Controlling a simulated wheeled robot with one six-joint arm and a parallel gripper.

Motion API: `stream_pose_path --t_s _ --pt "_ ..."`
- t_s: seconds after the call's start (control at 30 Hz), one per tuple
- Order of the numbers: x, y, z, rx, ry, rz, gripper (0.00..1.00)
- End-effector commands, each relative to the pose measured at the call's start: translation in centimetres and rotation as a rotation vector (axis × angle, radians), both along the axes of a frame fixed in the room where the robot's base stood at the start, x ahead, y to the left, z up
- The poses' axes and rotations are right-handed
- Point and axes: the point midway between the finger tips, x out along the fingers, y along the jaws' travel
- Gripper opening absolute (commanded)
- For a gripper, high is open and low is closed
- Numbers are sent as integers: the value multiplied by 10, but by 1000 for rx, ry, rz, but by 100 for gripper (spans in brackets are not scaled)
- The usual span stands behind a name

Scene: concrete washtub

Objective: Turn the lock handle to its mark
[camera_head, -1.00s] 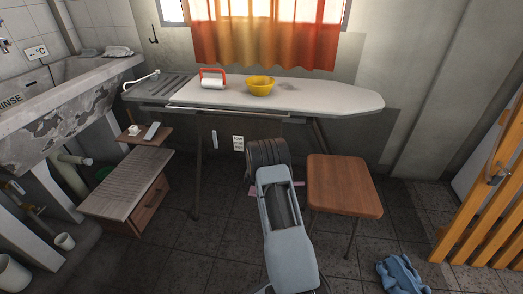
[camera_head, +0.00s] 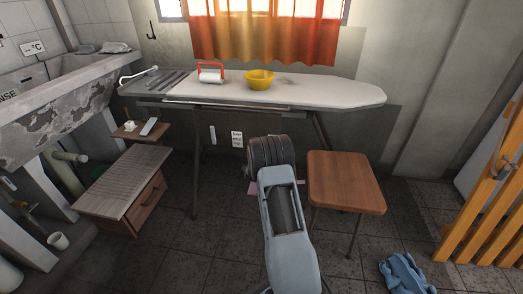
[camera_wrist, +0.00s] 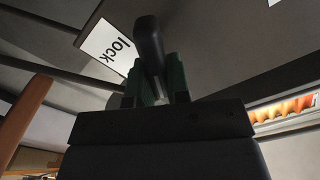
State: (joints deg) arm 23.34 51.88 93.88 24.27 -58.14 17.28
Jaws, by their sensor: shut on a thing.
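The lock handle (camera_wrist: 148,38) is a dark, rounded lever under a dark grey surface in the wrist view. A white label reading "lock" (camera_wrist: 108,46) is on that surface, just left of the handle. My gripper (camera_wrist: 160,74) is shut on the handle, with its dark green fingers on either side of the handle's lower part. In the head view my own arm reaches toward the ironing board (camera_head: 320,92), and the gripper and handle are hidden there.
A wooden stool (camera_head: 345,180) stands close to the right of my arm. A low cabinet (camera_head: 122,178) is at left. A blue cloth (camera_head: 405,273) lies on the floor.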

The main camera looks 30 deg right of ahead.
Motion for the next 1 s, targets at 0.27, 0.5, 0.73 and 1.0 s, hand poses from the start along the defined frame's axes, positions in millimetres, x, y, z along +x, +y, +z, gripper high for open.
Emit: stream_pose_path --t_s 0.27,0.5,0.73,1.0 --pt "-2 -3 -4 187 -182 0 0" --pt "-4 -5 -5 351 -339 0 0" --pt "-5 -6 -8 501 -482 1 0" --pt "-5 -7 -11 641 -618 1 0"
